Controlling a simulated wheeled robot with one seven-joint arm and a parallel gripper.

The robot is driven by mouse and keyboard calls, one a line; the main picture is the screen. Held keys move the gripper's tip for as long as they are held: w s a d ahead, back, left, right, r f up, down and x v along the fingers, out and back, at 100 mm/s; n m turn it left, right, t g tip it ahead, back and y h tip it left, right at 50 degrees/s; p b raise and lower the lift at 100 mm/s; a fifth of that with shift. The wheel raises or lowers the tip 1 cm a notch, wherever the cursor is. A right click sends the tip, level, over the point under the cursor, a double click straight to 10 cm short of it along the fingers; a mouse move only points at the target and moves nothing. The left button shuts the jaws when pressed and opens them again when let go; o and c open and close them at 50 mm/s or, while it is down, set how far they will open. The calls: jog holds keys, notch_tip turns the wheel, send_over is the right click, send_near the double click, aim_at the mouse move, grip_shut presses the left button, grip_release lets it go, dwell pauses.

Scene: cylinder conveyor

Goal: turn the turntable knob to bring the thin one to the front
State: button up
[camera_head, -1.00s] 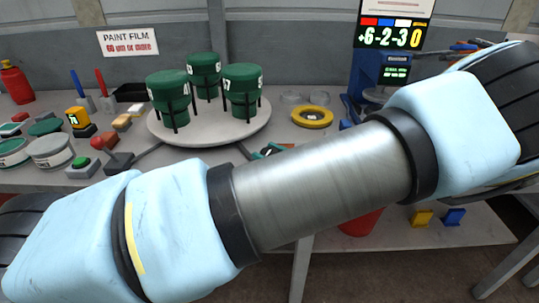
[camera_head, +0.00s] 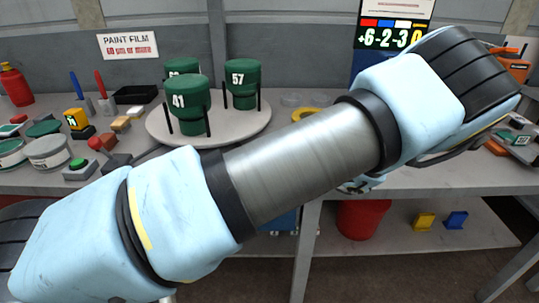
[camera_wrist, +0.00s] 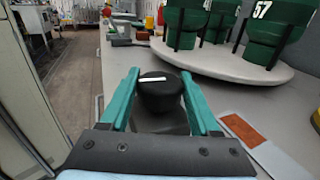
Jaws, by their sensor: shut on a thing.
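The round pale turntable (camera_head: 232,133) carries three green cylinders with black posts. Cylinder 41 (camera_head: 190,103) stands at the front, cylinder 57 (camera_head: 241,84) at the right and back. The third cylinder (camera_head: 180,70) is at the back left, its number mostly hidden behind 41. In the wrist view the turntable's edge (camera_wrist: 235,68) and parts of the cylinders show at the upper right. My gripper (camera_wrist: 160,74) is shut on the black knob (camera_wrist: 160,97) with a white line on top, one teal finger on each side. In the head view my arm hides the knob.
A sign (camera_head: 127,46) reads "PAINT FILM 60 µm or more". A display (camera_head: 392,37) stands at the back right. Buttons, tins and small blocks crowd the table's left side. A red bucket (camera_head: 362,218) is below the table. A brown strip (camera_wrist: 241,130) lies right of the knob.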

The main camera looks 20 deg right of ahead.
dwell(0.4)
jog(key=o, duration=1.4)
jog(key=shift+c, duration=0.2)
jog(key=b+v, duration=0.3)
jog(key=v, duration=0.6)
jog(key=shift+s+d+f, duration=0.15)
jog(key=shift+s+d, duration=0.45)
jog(key=shift+s, duration=0.05)
